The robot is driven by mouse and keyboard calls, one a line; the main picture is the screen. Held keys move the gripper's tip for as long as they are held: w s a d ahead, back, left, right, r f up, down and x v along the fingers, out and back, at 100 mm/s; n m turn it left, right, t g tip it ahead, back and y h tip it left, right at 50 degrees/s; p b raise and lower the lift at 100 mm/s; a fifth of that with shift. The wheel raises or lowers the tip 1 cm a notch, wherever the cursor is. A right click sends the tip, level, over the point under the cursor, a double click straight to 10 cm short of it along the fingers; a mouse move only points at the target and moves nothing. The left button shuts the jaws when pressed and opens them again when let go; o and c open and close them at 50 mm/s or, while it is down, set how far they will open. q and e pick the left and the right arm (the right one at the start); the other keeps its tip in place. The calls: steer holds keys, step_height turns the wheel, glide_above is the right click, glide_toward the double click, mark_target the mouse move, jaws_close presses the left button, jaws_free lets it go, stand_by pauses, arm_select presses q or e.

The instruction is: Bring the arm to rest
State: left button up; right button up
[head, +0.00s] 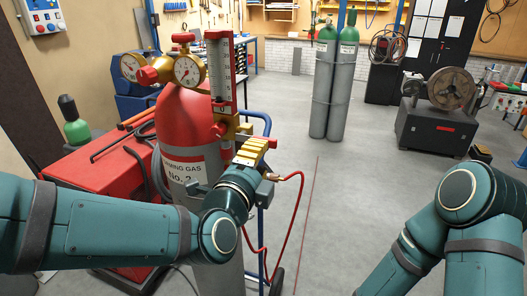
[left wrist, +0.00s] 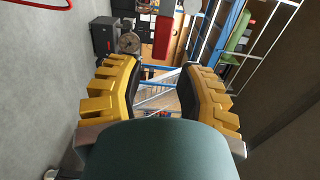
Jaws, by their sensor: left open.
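My left arm comes in from the left in the head view. My left gripper (head: 254,150), with yellow ribbed fingers, is at the right side of a red-topped gas cylinder (head: 185,120), just below the flowmeter tube (head: 220,70). In the left wrist view my left gripper (left wrist: 163,75) is open, and I see nothing held between its fingers. I cannot tell whether it touches the valve fittings. Two gauges (head: 187,70) sit on top of the cylinder. My right arm shows at the lower right of the head view; its gripper is out of view.
A red hose (head: 301,215) hangs in a loop right of the gripper, beside a blue trolley frame (head: 262,240). A red box (head: 90,165) stands left of the cylinder. Two grey cylinders (head: 333,90) and a black cabinet (head: 435,130) stand farther back. The middle floor is clear.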

arm_select(q)
steer(key=shift+s, duration=0.2)
steer(key=w+a+f+n+g+y+b, duration=0.15)
steer(key=f+n+g, duration=0.3)
steer(key=f, duration=1.05)
steer(key=a+f+n+g+b, duration=0.25)
steer(key=f+n, duration=0.35)
steer(key=f, duration=0.8)
steer(key=s+a+f+n+g+b, duration=0.1)
steer(key=s+f+n, duration=0.3)
steer(key=f, duration=0.4)
steer(key=s+a+f+n+g+b, duration=0.1)
steer(key=s+f+n+g, duration=0.3)
steer(key=f, duration=0.5)
steer(key=s+a+f+n+g+b, duration=0.1)
steer(key=s+f+n+g+b, duration=0.1)
steer(key=s+f+n, duration=0.3)
step_height(320, 180, down, 4)
steer(key=shift+s+a+f+g+b, duration=0.2)
steer(key=shift+s+g+b, duration=0.3)
steer(key=shift+s, duration=0.4)
